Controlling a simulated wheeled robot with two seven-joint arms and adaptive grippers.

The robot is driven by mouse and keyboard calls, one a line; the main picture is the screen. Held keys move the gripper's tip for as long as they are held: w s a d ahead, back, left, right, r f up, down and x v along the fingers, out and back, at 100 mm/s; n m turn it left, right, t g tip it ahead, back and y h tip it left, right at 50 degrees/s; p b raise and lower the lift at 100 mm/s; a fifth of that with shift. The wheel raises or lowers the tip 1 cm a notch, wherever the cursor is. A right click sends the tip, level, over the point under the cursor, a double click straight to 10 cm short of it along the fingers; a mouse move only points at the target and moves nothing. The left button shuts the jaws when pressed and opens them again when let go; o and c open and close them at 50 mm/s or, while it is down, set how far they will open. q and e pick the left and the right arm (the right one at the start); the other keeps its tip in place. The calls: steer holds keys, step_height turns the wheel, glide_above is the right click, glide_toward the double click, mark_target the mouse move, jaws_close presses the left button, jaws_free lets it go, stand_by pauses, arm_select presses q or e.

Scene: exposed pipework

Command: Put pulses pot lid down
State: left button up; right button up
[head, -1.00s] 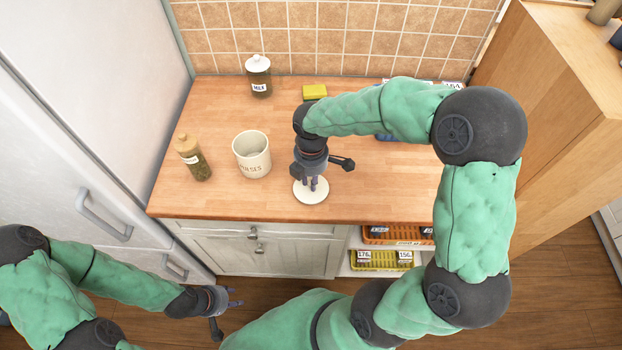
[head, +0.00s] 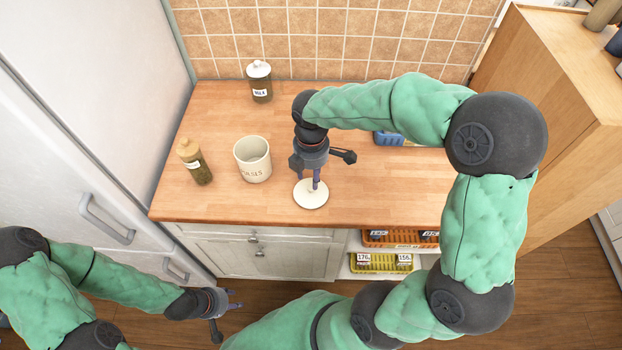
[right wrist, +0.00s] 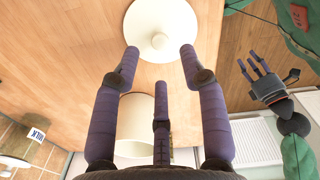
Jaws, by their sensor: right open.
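The white round pulses pot lid (head: 311,196) lies on the wooden counter near its front edge. In the right wrist view the lid (right wrist: 160,22) shows its round knob, facing the camera. My right gripper (head: 315,184) is open just above the lid, fingers apart and holding nothing. It also shows in the right wrist view (right wrist: 159,62); the exact gap to the lid is hard to judge. The cream pulses pot (head: 252,160) stands upright and uncovered to the left of the lid. My left gripper (head: 236,299) is open and empty, low in front of the cabinet.
A lidded jar (head: 194,162) stands left of the pot, and a milk jar (head: 260,82) stands at the back. A blue item (head: 388,138) is partly hidden behind my right arm. Baskets (head: 380,263) sit under the counter. The fridge (head: 85,120) borders the left.

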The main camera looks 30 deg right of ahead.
mark_target(311, 187)
arm_select(q)
steer(key=shift+r+p, duration=0.65)
steer(key=shift+r, duration=0.2)
arm_select(e)
step_height(311, 187, up, 7)
arm_select(q)
steer(key=shift+s, duration=0.15)
arm_select(e)
steer(key=shift+s+f, duration=0.1)
